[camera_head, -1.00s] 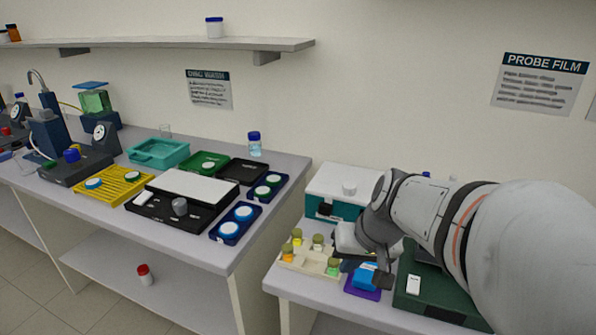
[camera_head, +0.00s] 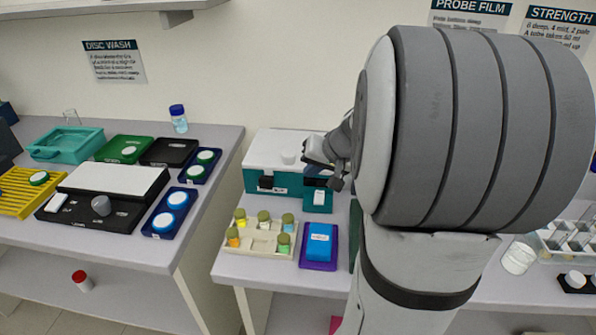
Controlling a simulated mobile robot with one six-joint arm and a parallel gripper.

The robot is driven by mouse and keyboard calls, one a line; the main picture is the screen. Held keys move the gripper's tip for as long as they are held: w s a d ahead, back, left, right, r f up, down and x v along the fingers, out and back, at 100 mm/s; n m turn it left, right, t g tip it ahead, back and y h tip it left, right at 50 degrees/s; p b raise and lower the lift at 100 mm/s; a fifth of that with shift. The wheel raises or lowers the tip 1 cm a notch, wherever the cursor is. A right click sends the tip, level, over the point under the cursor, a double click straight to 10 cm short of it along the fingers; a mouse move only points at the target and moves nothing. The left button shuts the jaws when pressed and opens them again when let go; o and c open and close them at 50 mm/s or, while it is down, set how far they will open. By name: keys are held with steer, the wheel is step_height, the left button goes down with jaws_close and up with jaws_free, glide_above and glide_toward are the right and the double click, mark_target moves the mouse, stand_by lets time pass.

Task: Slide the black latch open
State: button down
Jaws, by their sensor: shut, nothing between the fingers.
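A teal box with a white lid (camera_head: 285,148) stands at the back of the right bench, with a round white knob on top. My gripper (camera_head: 334,183) is at the box's right end, shut and empty, apart from that black piece. The fingertips are small and dark here, and I cannot tell whether they touch the box. My arm hides what lies behind and right of the gripper.
In front of the box stand a cream rack (camera_head: 258,240) of several capped vials and a blue block (camera_head: 320,240) on a purple tray (camera_head: 318,265). A gap separates this bench from the left one, which holds a black tray (camera_head: 120,222) and other trays.

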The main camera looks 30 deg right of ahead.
mark_target(266, 182)
steer(key=x, duration=0.9)
steer(key=shift+w+a+r+p, duration=0.1)
steer(key=shift+w+a+p, duration=0.2)
steer(key=shift+a, duration=0.25)
steer(key=shift+w+a+r+p, duration=0.1)
steer(key=shift+w+a+p, duration=0.2)
steer(key=shift+a, duration=0.3)
steer(key=shift+w+a+f, duration=0.1)
steer(key=shift+w+a, duration=0.35)
steer(key=shift+a, duration=0.1)
